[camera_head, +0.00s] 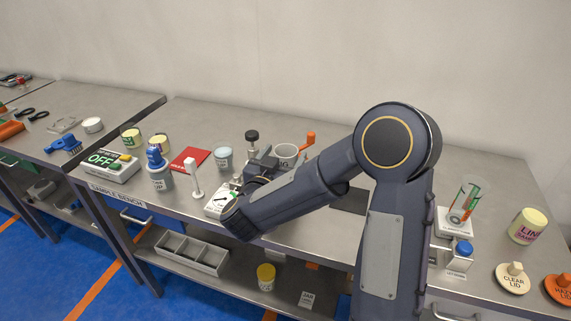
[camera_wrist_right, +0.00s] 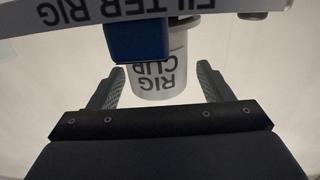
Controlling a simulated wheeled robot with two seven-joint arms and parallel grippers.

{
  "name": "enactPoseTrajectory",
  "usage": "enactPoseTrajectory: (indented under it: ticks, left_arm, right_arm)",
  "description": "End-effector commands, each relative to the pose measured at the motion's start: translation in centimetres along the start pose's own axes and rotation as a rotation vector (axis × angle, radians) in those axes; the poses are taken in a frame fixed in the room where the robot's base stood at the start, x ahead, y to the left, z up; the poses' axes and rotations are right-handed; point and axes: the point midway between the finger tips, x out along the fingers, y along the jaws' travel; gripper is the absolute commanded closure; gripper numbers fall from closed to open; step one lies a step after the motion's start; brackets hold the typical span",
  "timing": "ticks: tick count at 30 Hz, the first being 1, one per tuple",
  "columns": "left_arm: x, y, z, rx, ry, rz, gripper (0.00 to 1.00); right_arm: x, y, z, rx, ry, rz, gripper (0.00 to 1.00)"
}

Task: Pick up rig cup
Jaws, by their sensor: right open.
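The rig cup (camera_wrist_right: 160,78) is white with dark lettering and shows upside down in the right wrist view. It lies between the two fingers of my right gripper (camera_wrist_right: 156,84), which is open with a gap on each side of the cup. A blue block (camera_wrist_right: 138,40) covers part of the cup there. In the head view a pale cup (camera_head: 286,152) with partly hidden lettering, which looks like the rig cup, stands just right of my right gripper (camera_head: 264,162). The forearm and wrist hide much of the area around it. My left gripper is not in view.
A strip lettered FILTER RIG (camera_wrist_right: 60,20) crosses the top of the wrist view. A black knob (camera_head: 252,136) and an orange handle (camera_head: 308,138) stand close to the cup.

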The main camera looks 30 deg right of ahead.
Motion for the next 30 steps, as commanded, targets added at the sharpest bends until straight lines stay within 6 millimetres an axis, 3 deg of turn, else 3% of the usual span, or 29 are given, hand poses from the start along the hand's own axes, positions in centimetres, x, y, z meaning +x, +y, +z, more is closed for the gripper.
enactPoseTrajectory:
  ticks: [6, 14, 25, 30]
  left_arm:
    - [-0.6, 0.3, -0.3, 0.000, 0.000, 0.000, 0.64]
    - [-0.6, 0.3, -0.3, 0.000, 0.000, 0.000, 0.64]
    - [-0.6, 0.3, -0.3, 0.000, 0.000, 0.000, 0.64]
    - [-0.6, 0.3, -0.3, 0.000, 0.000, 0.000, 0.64]
  right_arm:
    - [3.0, 0.2, 0.0, 0.001, -0.001, 0.001, 0.27]
    - [3.3, 0.2, 0.0, 0.002, 0.000, -0.002, 0.27]
    - [3.3, 0.2, 0.0, 0.002, 0.000, -0.002, 0.73]
    - [3.3, 0.2, 0.0, 0.002, 0.000, -0.002, 0.76]
